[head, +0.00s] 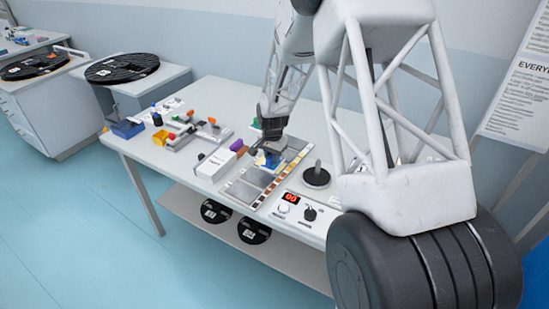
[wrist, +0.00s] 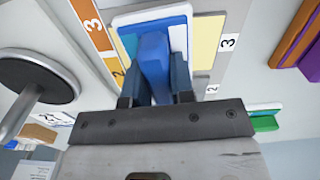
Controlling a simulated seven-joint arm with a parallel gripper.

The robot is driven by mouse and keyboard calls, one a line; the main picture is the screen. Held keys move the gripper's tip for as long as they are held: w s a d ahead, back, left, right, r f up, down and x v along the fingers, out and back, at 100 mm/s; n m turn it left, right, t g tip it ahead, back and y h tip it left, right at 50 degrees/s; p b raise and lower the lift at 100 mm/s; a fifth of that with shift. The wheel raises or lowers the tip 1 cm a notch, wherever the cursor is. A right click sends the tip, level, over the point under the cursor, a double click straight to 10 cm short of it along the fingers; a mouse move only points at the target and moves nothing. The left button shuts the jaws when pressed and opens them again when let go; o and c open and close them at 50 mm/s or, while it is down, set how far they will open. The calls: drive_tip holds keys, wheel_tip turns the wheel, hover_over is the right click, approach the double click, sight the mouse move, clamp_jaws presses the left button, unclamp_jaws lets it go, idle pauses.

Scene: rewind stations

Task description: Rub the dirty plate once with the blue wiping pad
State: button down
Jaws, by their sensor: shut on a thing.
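My gripper (head: 268,150) is over the numbered grey board (head: 244,192) on the table. In the wrist view my gripper (wrist: 155,88) is shut on the blue handle of the blue wiping pad (wrist: 153,58). The pad has a broad blue base with a white border (wrist: 132,25). It lies over a pale yellow panel (wrist: 208,40) of the board, between strips marked 2 and 3. Only a small part of the pad (head: 261,161) shows in the head view. I cannot tell whether it touches the panel. The pad hides most of that panel, and no dirt is clearly visible.
A black round stand with a post (head: 316,177) is right of the board. A control panel with a red display (head: 291,197) is in front. A white box (head: 216,164) stands left, with coloured blocks beyond. A green block (wrist: 264,122) lies near the gripper.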

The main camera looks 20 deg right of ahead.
drive_tip(key=shift+w+a, duration=1.15)
drive_tip(key=shift+w, duration=0.15)
drive_tip(key=shift+s+d, duration=1.7)
drive_tip(key=shift+s, duration=0.2)
drive_tip(key=shift+w+a, duration=1.6)
drive_tip(key=shift+w, duration=0.25)
drive_tip(key=shift+s+d, duration=1.65)
drive_tip(key=shift+s, duration=0.25)
wheel_tip(320, 180, up, 8)
drive_tip(key=shift+w, duration=0.1)
